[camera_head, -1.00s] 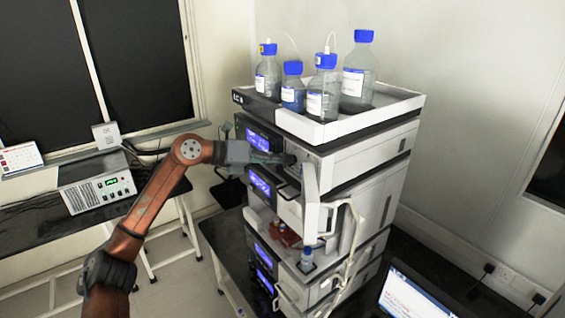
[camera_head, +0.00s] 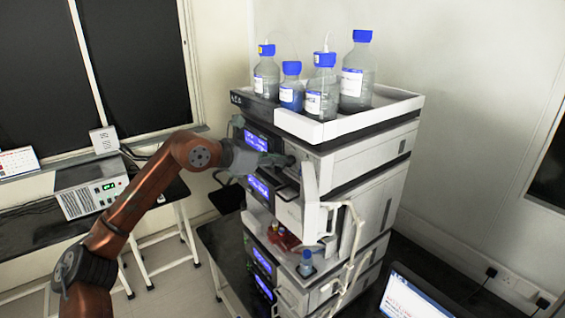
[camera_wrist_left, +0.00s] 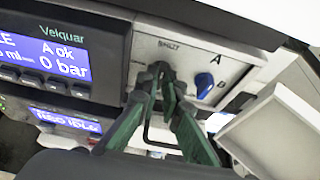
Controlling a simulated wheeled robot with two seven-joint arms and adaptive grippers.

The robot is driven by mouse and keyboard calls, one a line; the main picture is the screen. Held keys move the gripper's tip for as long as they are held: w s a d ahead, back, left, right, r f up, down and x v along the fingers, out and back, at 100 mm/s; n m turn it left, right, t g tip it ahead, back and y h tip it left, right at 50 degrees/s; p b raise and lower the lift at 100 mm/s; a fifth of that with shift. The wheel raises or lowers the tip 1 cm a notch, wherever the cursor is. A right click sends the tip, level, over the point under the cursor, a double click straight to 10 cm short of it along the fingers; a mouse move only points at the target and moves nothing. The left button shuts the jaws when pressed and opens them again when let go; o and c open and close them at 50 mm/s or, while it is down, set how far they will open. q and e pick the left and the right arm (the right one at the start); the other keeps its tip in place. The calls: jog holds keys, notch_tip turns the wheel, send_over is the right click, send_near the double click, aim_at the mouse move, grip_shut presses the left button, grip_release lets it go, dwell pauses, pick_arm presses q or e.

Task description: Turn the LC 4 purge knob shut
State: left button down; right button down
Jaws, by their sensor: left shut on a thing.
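My left gripper (camera_head: 281,159) reaches the upper front of the instrument stack (camera_head: 352,163). In the left wrist view its green-sided fingers (camera_wrist_left: 160,74) are shut on the dark purge knob, just below a small printed mark that seems to read SHUT. The fingertips hide most of the knob, so its angle cannot be told. The stack's label (camera_head: 250,101) on the top tray is too small to read surely. My right gripper is not in view.
A blue selector knob (camera_wrist_left: 204,84) marked A and B sits close right of the fingers. A display (camera_wrist_left: 45,52) reading 0 bar is left. An open white door (camera_head: 310,201) stands below the gripper. Several blue-capped bottles (camera_head: 322,88) stand in the top tray (camera_head: 398,101).

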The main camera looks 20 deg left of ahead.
pick_arm(q)
jog(key=shift+f, duration=0.2)
jog(key=c, duration=2.2)
grip_release()
jog(key=shift+o, duration=0.5)
jog(key=shift+r, duration=0.1)
jog(key=shift+s+a, duration=0.1)
jog(key=v, duration=1.1)
jog(key=shift+s+a+r, duration=0.15)
jog(key=shift+s+r, duration=0.15)
